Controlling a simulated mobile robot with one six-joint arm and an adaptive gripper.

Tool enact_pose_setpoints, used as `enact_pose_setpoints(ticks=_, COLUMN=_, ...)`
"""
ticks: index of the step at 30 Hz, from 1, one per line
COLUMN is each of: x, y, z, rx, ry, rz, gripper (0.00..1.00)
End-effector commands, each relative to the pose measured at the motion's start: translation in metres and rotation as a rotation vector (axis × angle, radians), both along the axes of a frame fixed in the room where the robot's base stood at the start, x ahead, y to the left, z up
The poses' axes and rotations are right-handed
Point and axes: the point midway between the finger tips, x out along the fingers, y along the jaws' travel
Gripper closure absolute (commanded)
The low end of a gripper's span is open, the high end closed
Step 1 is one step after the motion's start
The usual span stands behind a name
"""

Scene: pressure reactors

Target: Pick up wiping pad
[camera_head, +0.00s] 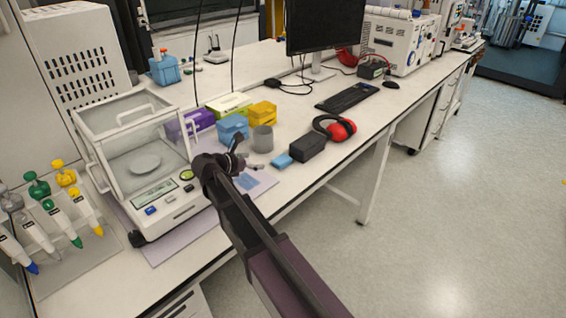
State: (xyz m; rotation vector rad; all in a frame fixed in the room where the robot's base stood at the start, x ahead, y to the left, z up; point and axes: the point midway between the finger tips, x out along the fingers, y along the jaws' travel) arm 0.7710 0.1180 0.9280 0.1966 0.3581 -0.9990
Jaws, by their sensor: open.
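A small flat blue pad (283,161), which looks like the wiping pad, lies on the white bench beside a dark box. A second flat blue piece (247,181) lies on the pale purple mat, partly hidden by my arm; I cannot tell what it is. My gripper (247,153) is open and empty over the bench, to the left of the blue pad and apart from it in the picture. Its height above the bench is hard to tell.
A glass-walled balance (140,165) stands left of my arm. A grey cup (262,139), blue box (232,127) and yellow box (262,114) stand behind my gripper. The dark box (307,148) and red earmuffs (336,129) are right of the pad. Bare bench lies in front of the pad.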

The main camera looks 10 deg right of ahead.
Motion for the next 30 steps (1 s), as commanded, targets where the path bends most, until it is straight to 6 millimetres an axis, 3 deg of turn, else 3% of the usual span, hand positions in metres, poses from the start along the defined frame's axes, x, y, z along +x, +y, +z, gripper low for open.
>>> enact_pose_setpoints(ticks=8, x=0.006, y=-0.010, z=-0.007, rx=0.002, ry=-0.001, rz=-0.002, gripper=0.00)
enact_pose_setpoints(ticks=21, x=0.036, y=-0.057, z=-0.030, rx=0.002, ry=-0.001, rz=-0.003, gripper=0.00)
enact_pose_setpoints(ticks=30, x=0.041, y=-0.067, z=-0.032, rx=0.001, ry=0.000, rz=-0.003, gripper=0.00)
